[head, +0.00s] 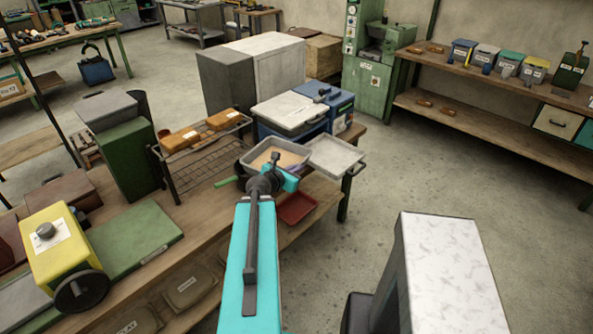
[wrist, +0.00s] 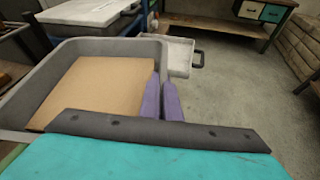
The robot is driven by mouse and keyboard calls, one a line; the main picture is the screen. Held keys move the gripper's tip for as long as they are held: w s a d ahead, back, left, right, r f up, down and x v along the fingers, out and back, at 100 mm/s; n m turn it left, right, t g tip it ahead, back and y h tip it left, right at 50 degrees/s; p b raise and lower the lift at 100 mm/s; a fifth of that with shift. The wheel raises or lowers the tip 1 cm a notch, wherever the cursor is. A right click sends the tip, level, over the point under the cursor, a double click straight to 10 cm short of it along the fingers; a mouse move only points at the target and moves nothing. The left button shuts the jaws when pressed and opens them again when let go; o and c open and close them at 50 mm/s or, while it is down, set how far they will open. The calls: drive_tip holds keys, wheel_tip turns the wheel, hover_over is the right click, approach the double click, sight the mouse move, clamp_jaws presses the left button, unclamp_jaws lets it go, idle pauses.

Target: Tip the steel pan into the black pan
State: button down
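A grey metal pan, which I take for the steel pan (head: 291,147), shows beyond my gripper with a flat tan fill in it. In the wrist view the steel pan (wrist: 98,46) fills the left side, and its right wall runs between my two purple fingers. My gripper (wrist: 161,82) is close together on that wall, one finger inside and one outside. In the head view my gripper (head: 290,168) is partly hidden by my wrist. A dark rounded vessel (head: 242,170), perhaps the black pan, shows only in part at the steel pan's left; its inside is hidden.
A pale tray with a dark handle (head: 337,157) lies to the right, by the bench end. A red tray (head: 297,207) is lower down. A wire rack (head: 205,160) with orange blocks stands left. A blue box (head: 338,107) stands behind. Open floor lies right.

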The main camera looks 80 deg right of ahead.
drive_tip(key=shift+d+r+b, duration=0.1)
drive_tip(key=shift+r+b, duration=0.15)
drive_tip(key=shift+b, duration=2.1)
drive_tip(key=b, duration=0.4)
drive_tip(key=shift+w+r+n, duration=0.1)
drive_tip(key=shift+r+n, duration=0.1)
drive_tip(key=shift+n, duration=0.2)
